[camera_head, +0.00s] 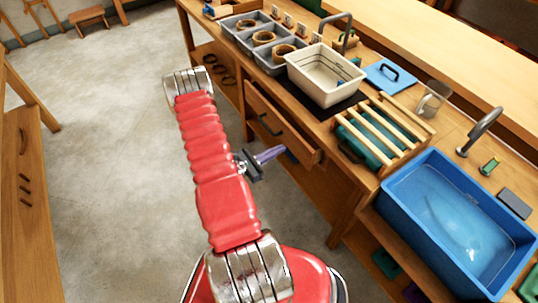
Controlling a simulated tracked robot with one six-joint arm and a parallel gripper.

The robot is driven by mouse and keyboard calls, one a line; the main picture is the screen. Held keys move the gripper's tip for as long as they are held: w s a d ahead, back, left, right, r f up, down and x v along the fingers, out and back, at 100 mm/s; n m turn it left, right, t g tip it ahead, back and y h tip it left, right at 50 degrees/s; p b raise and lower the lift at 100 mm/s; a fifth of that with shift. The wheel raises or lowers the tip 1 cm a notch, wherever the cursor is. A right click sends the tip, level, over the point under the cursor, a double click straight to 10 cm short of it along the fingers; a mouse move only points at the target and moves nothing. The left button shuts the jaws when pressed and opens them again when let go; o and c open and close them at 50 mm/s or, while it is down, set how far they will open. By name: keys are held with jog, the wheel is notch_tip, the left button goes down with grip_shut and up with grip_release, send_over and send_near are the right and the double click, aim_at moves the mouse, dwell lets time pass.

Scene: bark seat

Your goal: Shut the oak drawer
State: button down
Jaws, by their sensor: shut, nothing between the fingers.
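The oak drawer (293,136) is under the wooden workbench, in the middle of the view. Its front stands out from the bench, so it is partly open. A dark bar handle (268,126) is on its front. My gripper (279,151) shows beside my red arm, as a dark crosspiece with purple fingers pointing right. The fingers are shut and empty.
The bench top holds a cream basin (325,76), grey bins (246,28), a slatted wooden rack (382,133), a clear mug (432,101) and a large blue tub (437,238). Another wooden unit (28,200) stands at left. The concrete floor (110,120) between is clear.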

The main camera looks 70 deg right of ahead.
aim_at(298, 139)
jog(key=shift+x, duration=3.15)
